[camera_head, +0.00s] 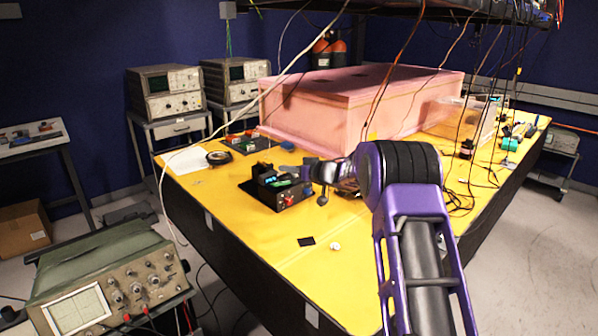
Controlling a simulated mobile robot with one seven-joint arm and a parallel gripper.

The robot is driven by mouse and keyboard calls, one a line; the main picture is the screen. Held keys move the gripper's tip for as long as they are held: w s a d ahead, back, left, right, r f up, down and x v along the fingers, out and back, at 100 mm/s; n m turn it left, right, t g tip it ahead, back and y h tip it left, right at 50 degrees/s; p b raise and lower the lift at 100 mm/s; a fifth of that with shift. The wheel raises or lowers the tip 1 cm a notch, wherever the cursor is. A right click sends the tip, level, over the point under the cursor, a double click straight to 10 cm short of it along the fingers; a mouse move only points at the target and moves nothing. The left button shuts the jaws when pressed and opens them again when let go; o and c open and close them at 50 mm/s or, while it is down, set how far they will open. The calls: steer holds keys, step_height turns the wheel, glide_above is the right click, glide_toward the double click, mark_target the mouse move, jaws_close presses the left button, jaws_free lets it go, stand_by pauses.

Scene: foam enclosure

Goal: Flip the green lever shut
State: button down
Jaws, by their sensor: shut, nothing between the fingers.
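A small black box (284,200) with a red part on its front stands on the yellow table. A green piece (283,183), which looks like the lever, shows on its top, with a blue-green bit beside it. It is too small to tell the lever's angle. My gripper (287,170) is at the end of my purple arm, just above and behind the box top. It is shut with nothing held. I cannot tell whether it touches the box or the lever. My arm hides the table to the right of the box.
A large pink foam enclosure (350,105) stands behind the box on the yellow table (240,225). Cables hang from the overhead rack (430,10). A black disc (218,157) and small boards lie to the left. The front table is mostly clear, with a black square (306,241) and white bit.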

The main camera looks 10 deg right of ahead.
mark_target(283, 193)
steer(key=shift+w+a+f+b, duration=0.1)
steer(key=shift+a+f+b, duration=0.2)
steer(key=shift+f, duration=0.75)
steer(key=shift+w+a+f+b, duration=0.1)
steer(key=shift+a+f, duration=0.3)
steer(key=shift+f, duration=0.65)
steer(key=shift+f, duration=0.1)
